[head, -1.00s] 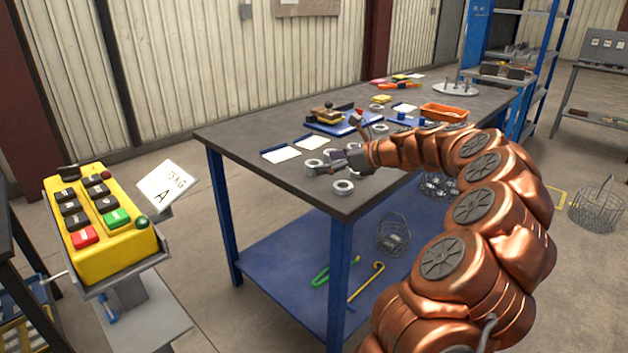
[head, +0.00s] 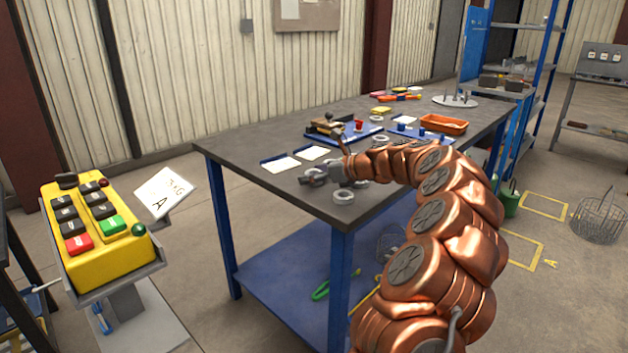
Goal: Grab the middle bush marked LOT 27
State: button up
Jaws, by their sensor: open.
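A grey metal bush (head: 343,196) lies near the front corner of the dark workbench top (head: 246,146). More grey ring shapes are around my gripper (head: 318,177), just left of and behind that bush. My gripper is open, low over the bench top, and covers part of these rings. I cannot tell whether it touches one or has one between its fingers. Other grey rings (head: 380,139) lie farther back by the blue trays. No LOT 27 marking is readable on any bush, so I cannot tell which is the middle one.
Two white cards (head: 281,164) lie left of and behind my gripper. A blue tray with a brown and yellow device (head: 325,127) and an orange bin (head: 443,123) stand farther back. A yellow button box (head: 95,235) stands left of the bench.

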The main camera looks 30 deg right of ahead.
jog(key=shift+c, duration=0.3)
jog(key=shift+r, duration=0.1)
grip_shut()
dwell(0.4)
